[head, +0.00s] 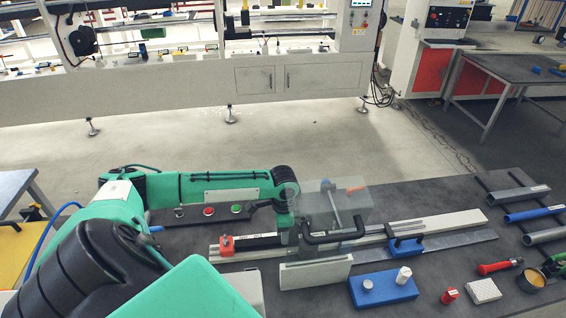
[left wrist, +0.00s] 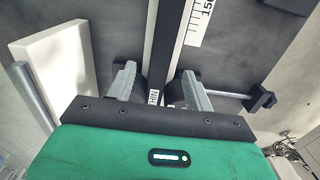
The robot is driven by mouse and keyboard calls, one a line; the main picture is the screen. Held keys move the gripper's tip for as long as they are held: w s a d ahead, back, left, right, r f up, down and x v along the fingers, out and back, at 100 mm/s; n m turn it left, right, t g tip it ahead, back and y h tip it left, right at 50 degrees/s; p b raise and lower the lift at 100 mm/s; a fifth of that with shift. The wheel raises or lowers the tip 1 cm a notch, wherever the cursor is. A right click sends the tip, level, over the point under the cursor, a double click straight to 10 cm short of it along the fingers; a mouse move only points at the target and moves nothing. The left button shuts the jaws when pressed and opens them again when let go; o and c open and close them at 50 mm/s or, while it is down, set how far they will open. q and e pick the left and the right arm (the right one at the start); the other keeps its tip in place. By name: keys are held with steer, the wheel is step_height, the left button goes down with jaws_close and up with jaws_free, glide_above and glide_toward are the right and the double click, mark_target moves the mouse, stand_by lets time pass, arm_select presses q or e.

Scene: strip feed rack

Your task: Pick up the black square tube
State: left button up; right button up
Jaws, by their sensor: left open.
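The black square tube (left wrist: 160,55) runs lengthwise between the two fingers of my left gripper (left wrist: 158,85) in the left wrist view. It has a small white label near its lower end there. The fingers are apart, with a gap visible on each side of the tube. In the head view a black length of it (head: 255,242) lies on the feed rack beside a red block (head: 227,244). My left arm comes down over the rack, and its gripper is partly hidden behind a clear guard. My right gripper is not in view.
A clear guard box (head: 345,203) with a black handle stands close to my left wrist. A white upright plate (head: 315,272) stands in front. A blue block (head: 384,290) with two knobs and loose tubes (head: 535,213) lie to the right. A button panel (head: 208,211) sits behind.

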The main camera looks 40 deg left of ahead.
arm_select(q)
steer(key=shift+s+a+f+p, duration=0.1)
steer(key=shift+s+f+p, duration=0.05)
steer(key=shift+f+p, duration=0.7)
step_height(320, 180, down, 2)
steer(key=shift+f, duration=0.5)
steer(key=shift+r, duration=0.1)
jaws_close()
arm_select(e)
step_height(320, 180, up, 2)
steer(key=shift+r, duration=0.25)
